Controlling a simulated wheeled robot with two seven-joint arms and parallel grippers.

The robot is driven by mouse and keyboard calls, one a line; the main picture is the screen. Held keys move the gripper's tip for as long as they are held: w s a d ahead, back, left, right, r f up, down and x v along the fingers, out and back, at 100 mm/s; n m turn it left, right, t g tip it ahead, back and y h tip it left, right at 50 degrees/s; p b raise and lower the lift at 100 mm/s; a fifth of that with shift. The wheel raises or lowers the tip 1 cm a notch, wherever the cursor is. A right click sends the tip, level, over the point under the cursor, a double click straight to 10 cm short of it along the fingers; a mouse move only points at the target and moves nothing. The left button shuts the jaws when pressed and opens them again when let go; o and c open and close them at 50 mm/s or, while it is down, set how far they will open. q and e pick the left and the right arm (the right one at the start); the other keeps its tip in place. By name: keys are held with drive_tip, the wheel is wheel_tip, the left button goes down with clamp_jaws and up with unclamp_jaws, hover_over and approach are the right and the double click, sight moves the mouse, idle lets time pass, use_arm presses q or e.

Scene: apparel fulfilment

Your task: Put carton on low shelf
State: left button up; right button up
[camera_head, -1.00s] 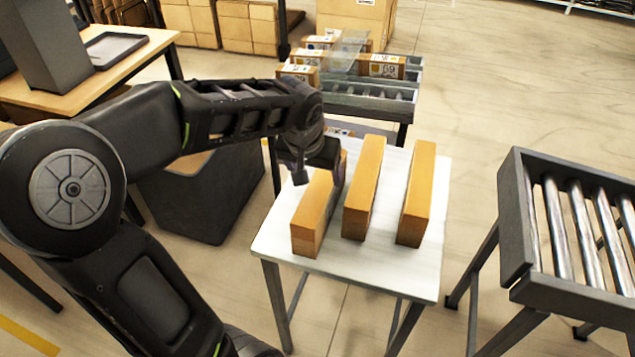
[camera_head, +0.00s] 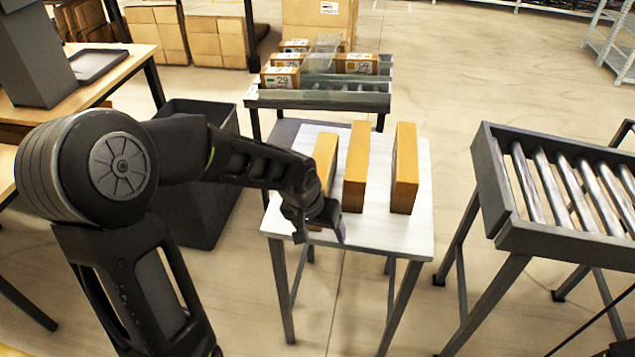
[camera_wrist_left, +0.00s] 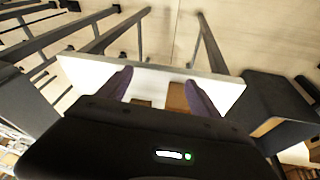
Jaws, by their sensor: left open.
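Three orange-brown cartons stand on edge side by side on a small white table (camera_head: 400,238): a left carton (camera_head: 326,160), a middle carton (camera_head: 357,165) and a right carton (camera_head: 405,168). My left gripper (camera_head: 335,222) is open at the near end of the left carton and hides its lower front. In the left wrist view, the purple-padded fingers of the left gripper (camera_wrist_left: 158,92) stand apart, with brown cartons (camera_wrist_left: 178,97) on the white table between and behind them. I cannot tell whether the fingers touch a carton. My right gripper is not in view.
A roller conveyor (camera_head: 560,190) stands to the right of the table. Behind the table, another roller rack (camera_head: 320,98) carries several small boxes. A dark grey bin (camera_head: 205,215) stands to the left. Open floor lies between table and right conveyor.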

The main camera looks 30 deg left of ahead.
use_arm(q)
drive_tip(key=s+d+f+g+h, duration=0.1)
drive_tip(key=s+d+f, duration=0.1)
drive_tip(key=d+f, duration=0.45)
drive_tip(key=s+d+f+h, duration=0.1)
drive_tip(key=s+d+f, duration=0.2)
drive_tip(key=d+f, duration=0.3)
drive_tip(key=s+d+f+g+h, duration=0.1)
drive_tip(key=s+d+f+g, duration=0.1)
drive_tip(key=s+d+f, duration=0.6)
drive_tip(key=s+f, duration=0.4)
drive_tip(key=s, duration=0.1)
drive_tip(key=shift+s+d+f+h, duration=0.2)
drive_tip(key=shift+s+f+h, duration=0.1)
drive_tip(key=shift+s, duration=0.05)
drive_tip(key=shift+c, duration=0.2)
